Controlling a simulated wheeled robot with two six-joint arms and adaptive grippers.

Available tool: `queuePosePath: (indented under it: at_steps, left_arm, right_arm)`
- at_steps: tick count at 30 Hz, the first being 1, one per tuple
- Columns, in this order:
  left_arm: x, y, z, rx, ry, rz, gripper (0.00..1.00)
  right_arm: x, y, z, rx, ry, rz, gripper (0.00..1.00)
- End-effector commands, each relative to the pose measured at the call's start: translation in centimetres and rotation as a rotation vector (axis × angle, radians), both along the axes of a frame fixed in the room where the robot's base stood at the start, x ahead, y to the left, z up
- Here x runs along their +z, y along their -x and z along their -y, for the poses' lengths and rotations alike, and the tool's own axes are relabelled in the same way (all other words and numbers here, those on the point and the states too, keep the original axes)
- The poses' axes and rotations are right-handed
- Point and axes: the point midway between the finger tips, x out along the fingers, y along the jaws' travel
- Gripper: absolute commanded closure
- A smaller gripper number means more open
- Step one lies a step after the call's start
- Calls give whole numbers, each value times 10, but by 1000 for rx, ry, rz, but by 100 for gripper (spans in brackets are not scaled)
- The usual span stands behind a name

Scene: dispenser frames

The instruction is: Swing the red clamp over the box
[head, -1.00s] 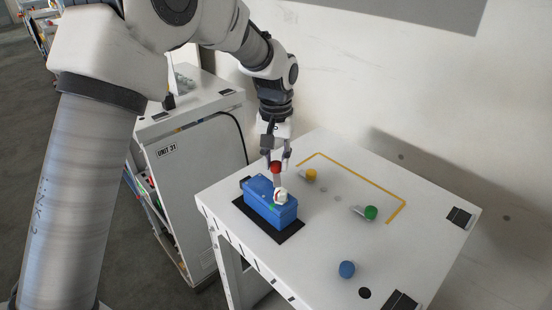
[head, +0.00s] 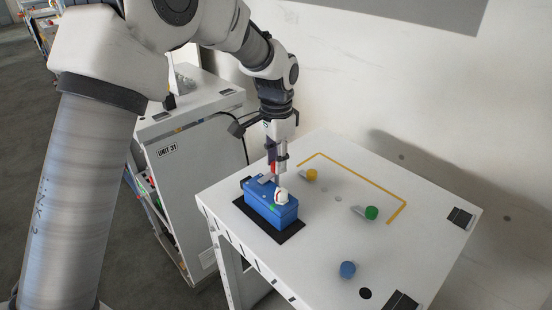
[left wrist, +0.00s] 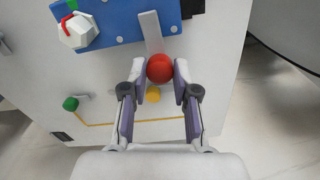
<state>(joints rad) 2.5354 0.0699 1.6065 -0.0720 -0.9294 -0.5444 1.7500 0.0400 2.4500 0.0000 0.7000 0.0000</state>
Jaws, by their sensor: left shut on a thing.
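The blue box (head: 270,206) sits on a black mat on the white table. The red clamp has a red ball knob (left wrist: 160,68) and a flat grey arm (left wrist: 151,31). In the left wrist view the arm reaches from the knob over the edge of the blue box (left wrist: 115,22). My left gripper (head: 276,163) is just behind the box, pointing down, with its fingers shut on the red knob. In the head view the fingers hide most of the knob. My right gripper is not in view.
A white hexagonal cap (head: 281,196) with a red mark sits on the box. Yellow (head: 311,174), green (head: 371,212) and blue (head: 347,269) knobs stand to the right on the table. A yellow line (head: 365,175) runs along the back. A cabinet marked UNIT 31 (head: 190,170) stands left.

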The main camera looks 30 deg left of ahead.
Motion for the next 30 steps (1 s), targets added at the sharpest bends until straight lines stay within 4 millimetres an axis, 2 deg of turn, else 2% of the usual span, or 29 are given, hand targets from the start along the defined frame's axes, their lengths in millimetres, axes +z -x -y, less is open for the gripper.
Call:
queuePosePath:
  at_steps: [19,20,21,22,30]
  left_arm:
    - [0,-1,0,-65,1,3,100]
    - [0,-1,0,-65,1,3,68]
    - [0,-1,0,-65,1,3,53]
    - [0,-1,0,-65,0,2,46]
    - [0,0,0,-65,0,1,46]
  right_arm:
    - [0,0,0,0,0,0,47]
    - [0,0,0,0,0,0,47]
    - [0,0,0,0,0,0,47]
    - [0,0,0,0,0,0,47]
    - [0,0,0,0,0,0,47]
